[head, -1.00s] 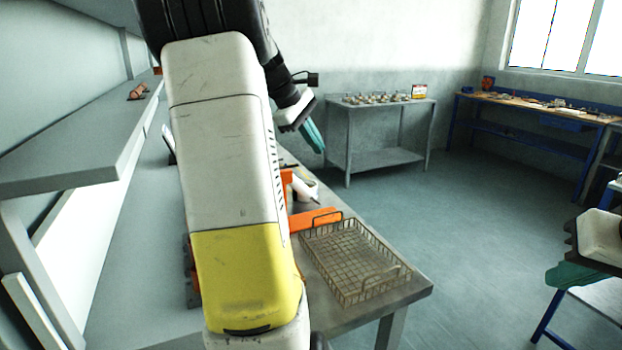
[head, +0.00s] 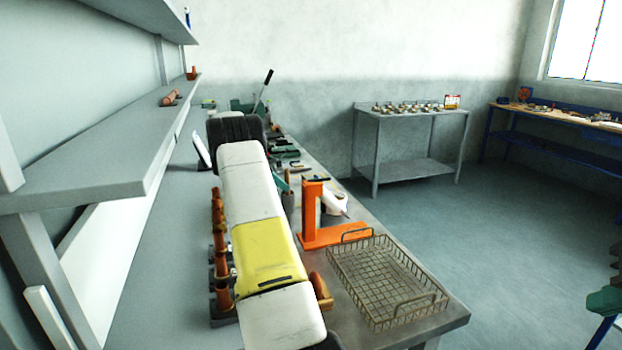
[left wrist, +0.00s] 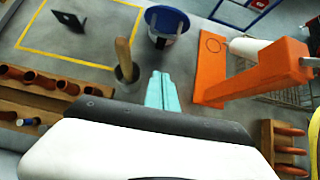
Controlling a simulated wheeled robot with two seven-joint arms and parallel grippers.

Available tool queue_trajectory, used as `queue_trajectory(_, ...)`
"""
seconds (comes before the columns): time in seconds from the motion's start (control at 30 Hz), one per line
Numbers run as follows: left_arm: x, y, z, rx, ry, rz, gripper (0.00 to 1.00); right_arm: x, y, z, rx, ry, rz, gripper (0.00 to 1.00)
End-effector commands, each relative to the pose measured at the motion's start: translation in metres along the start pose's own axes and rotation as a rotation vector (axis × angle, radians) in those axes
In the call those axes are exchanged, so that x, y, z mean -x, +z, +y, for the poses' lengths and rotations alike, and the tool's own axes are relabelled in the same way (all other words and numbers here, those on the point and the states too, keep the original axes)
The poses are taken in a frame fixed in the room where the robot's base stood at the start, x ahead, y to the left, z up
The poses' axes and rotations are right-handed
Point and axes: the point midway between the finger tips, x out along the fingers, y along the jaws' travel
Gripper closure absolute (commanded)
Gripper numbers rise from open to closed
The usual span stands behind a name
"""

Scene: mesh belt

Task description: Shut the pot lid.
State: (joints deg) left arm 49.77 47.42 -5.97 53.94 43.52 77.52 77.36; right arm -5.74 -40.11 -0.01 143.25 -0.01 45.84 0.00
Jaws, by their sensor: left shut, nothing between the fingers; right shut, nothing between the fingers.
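My left gripper (head: 284,184) is low over the bench beyond my forearm, beside a grey cup-like vessel (head: 288,202). In the left wrist view its teal fingers (left wrist: 163,90) are together and empty. Left of them stands a dark round cup (left wrist: 127,72) with a wooden handle sticking up, apart from the fingers. I cannot tell for certain which of these is the pot, and no lid is clearly made out.
An orange stand (head: 318,236) rises right of my left gripper, with a white roll-like object (head: 335,203) behind it. A wire basket (head: 388,282) fills the bench's near right. A rack of brown pieces (head: 219,262) lies left of my forearm. A shelf (head: 95,178) overhangs the left.

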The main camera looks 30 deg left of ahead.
Motion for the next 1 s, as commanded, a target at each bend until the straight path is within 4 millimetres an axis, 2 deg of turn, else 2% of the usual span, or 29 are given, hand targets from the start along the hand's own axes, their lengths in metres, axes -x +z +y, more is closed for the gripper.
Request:
queue_trajectory(0.03,-0.012,0.001,-0.001,-0.001,-0.003,-0.001,1.0,0.0,0.0,0.0,0.0,0.0,0.0,1.0)
queue_trajectory(0.2,-0.047,0.001,-0.001,-0.001,-0.002,-0.001,1.0,0.0,0.0,0.0,0.0,0.0,0.0,1.0)
queue_trajectory(0.3,-0.05,0.019,0.0,-0.005,0.001,-0.001,1.0,0.0,0.0,0.0,0.0,0.0,0.0,1.0)
queue_trajectory(0.5,-0.054,0.036,0.0,-0.003,0.001,0.0,1.0,0.0,0.0,0.0,0.0,0.0,0.0,1.0)
queue_trajectory(1.0,-0.054,0.04,0.0,-0.003,0.001,0.006,1.0,0.0,0.0,0.0,0.0,0.0,0.0,1.0)
